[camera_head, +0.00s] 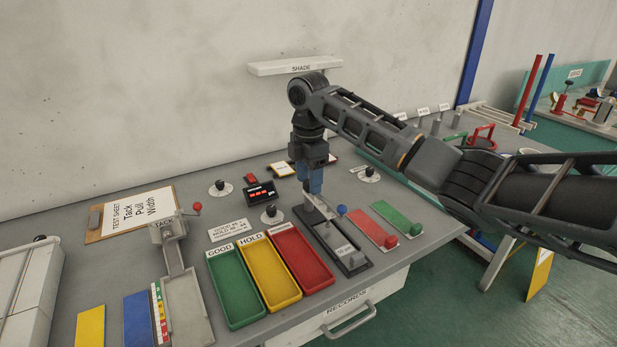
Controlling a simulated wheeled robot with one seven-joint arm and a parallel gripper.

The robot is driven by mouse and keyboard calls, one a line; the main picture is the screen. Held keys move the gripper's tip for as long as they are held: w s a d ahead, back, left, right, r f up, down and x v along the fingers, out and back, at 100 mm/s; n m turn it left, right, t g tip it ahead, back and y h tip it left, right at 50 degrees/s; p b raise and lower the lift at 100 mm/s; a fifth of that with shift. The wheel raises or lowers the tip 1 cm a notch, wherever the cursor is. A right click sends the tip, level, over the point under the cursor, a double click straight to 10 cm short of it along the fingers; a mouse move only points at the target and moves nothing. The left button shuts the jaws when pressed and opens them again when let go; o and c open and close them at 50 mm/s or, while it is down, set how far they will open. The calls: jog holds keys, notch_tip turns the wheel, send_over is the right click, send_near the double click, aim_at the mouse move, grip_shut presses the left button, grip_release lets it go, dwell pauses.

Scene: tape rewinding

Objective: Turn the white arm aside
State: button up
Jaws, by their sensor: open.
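My gripper (309,182) points straight down with its blue fingers apart. It is above the back end of a dark grey plate (352,268) on the bench. A pale, light-grey or white bar (320,207) lies at that end of the plate, just below the fingertips. I cannot tell whether the fingers touch it or stand around it. A blue knob (341,210) is just to its right. A long white bar marked SHADE (295,66) is on the wall behind my arm. I cannot tell for certain which of these is the white arm.
Green (231,318), yellow and red trays are left of the plate. Red (369,226) and green (397,216) plates with knobs lie right. A tack tester (167,230), clipboard (138,212) and small red-lit display (261,193) stand left. A drawer handle (350,320) juts from the front.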

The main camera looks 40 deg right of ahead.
jog(key=shift+f, duration=0.25)
grip_shut()
dwell(0.4)
